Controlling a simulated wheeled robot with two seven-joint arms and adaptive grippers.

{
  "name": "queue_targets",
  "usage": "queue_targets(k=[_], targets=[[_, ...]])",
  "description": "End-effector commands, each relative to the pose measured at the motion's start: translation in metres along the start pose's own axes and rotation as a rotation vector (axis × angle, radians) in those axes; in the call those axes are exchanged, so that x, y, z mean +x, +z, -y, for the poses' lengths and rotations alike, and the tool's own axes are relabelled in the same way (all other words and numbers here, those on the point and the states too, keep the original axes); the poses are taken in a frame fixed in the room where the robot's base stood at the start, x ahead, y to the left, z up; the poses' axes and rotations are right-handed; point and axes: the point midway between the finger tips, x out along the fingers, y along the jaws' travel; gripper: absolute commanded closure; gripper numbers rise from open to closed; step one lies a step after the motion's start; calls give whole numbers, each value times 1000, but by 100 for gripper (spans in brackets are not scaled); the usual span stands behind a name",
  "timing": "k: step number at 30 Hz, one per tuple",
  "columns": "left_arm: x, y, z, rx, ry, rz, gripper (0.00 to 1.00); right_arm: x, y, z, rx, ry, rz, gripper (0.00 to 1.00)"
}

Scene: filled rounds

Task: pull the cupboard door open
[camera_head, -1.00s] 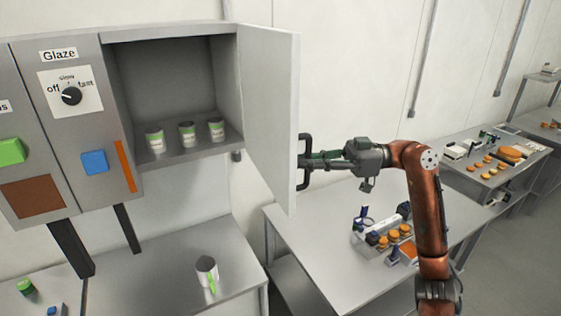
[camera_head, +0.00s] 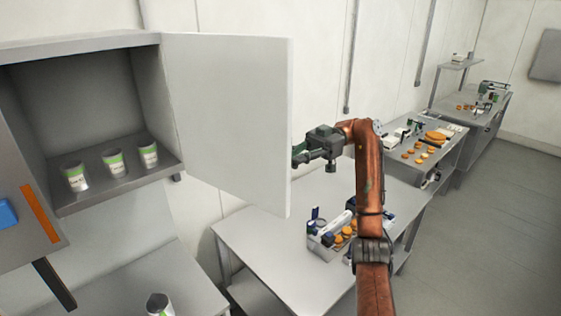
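The cupboard door (camera_head: 235,120) is a flat pale panel, and it stands wide open to the right of the cupboard (camera_head: 75,100), with its inner face towards me. My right gripper (camera_head: 299,154) is at the door's free edge, on its outer side. The handle is not clearly visible now; the door edge hides that side and the fingertips are partly covered. I cannot tell whether the fingers are closed around the handle.
Several green-and-white cups (camera_head: 112,162) stand inside the cupboard. A grey table (camera_head: 265,243) below the door carries a tray of small items (camera_head: 338,238). More benches stand along the wall at right. The floor (camera_head: 490,220) at right is clear.

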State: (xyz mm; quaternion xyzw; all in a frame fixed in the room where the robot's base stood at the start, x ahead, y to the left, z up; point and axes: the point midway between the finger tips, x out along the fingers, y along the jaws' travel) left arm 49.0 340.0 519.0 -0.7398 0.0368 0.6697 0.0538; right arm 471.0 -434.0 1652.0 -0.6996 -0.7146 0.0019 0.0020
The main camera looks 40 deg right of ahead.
Motion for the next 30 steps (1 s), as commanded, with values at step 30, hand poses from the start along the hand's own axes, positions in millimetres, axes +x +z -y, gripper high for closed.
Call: queue_targets(k=[30], targets=[[0, -1, 1, 0, -1, -1, 60, 0, -44, 1, -5, 1, 0, 72]])
